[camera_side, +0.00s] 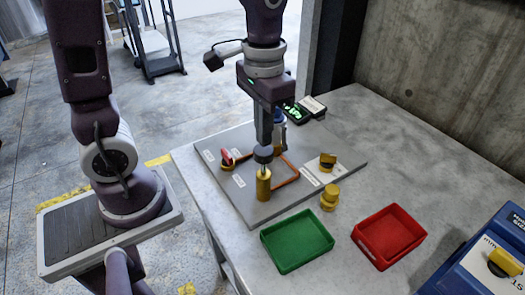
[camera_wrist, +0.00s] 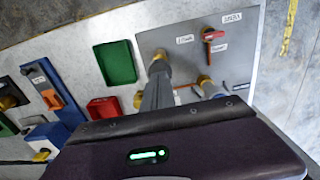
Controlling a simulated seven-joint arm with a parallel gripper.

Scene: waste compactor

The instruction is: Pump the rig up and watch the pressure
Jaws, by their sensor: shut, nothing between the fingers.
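The hand pump is an upright brass cylinder (camera_side: 263,186) with a dark round knob (camera_side: 263,155) on top, at the front of the grey board (camera_side: 238,198). My gripper (camera_side: 264,143) is shut and empty, pointing down directly over the knob. Its tips look to be at the knob; I cannot tell whether they touch. In the wrist view the brass of the pump (camera_wrist: 158,60) shows past my shut fingers. A dark gauge with green lit digits (camera_side: 297,112) stands behind; its number is unreadable.
A green tray (camera_side: 297,262) and a red tray (camera_side: 358,240) lie in front of the board. A blue machine (camera_side: 465,278) stands at the right. The table's back right is clear.

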